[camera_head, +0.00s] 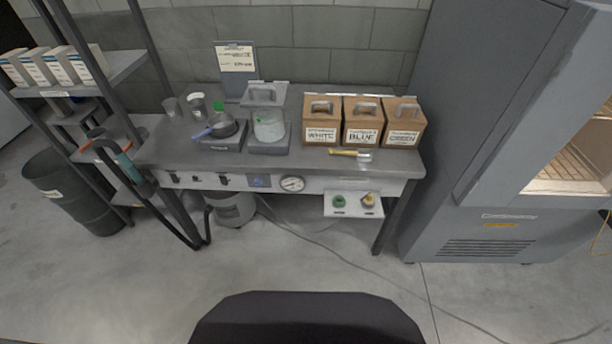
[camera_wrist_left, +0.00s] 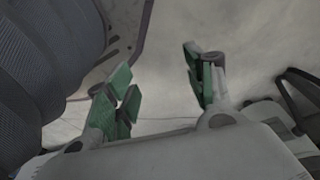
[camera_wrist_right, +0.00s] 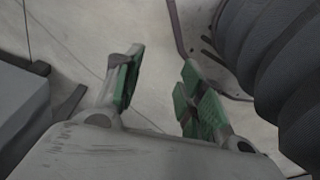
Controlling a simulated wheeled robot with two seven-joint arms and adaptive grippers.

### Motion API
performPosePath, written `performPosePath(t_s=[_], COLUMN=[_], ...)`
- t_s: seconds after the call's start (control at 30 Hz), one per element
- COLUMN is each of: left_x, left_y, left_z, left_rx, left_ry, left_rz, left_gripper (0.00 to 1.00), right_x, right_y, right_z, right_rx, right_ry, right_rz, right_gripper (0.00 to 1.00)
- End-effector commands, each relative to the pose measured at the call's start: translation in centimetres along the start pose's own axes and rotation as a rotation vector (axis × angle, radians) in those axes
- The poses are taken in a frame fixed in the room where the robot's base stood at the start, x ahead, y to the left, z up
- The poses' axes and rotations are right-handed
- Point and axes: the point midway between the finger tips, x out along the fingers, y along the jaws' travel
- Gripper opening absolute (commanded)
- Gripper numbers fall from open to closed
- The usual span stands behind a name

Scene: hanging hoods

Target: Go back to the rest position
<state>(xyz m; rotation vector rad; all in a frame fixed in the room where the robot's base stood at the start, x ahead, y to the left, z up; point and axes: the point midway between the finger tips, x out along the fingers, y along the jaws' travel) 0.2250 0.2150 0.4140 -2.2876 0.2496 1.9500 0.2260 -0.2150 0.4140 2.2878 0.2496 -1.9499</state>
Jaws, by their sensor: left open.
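In the left wrist view my left gripper (camera_wrist_left: 162,92) is open, its green-padded fingers wide apart with only bare floor between them. In the right wrist view my right gripper (camera_wrist_right: 155,95) is open, its green-padded fingers apart and nothing between them. Neither gripper shows in the head view. A grey workbench (camera_head: 285,160) stands ahead against the wall, with nothing of my arms over it.
On the bench are boxes labelled white (camera_head: 321,121), blue (camera_head: 362,122) and green (camera_head: 399,123), a yellow-handled scoop (camera_head: 345,153) and a small pan (camera_head: 222,126). A shelf rack (camera_head: 130,62) and dark bin (camera_head: 72,190) stand left, a tall grey cabinet (camera_head: 480,90) right.

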Motion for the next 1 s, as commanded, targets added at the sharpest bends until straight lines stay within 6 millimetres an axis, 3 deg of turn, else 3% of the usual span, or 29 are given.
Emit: performPosePath(t_s=[1.0], left_x=[-3.9], left_y=[-1.4], left_z=[11.5], left_rx=[0.008], left_ry=[-0.058], left_rz=[-0.023], left_gripper=[0.54], right_x=[-3.9], right_y=[1.4], right_z=[11.5], right_rx=[-0.008], right_ry=[-0.058], right_rz=[0.022], right_gripper=[0.40])
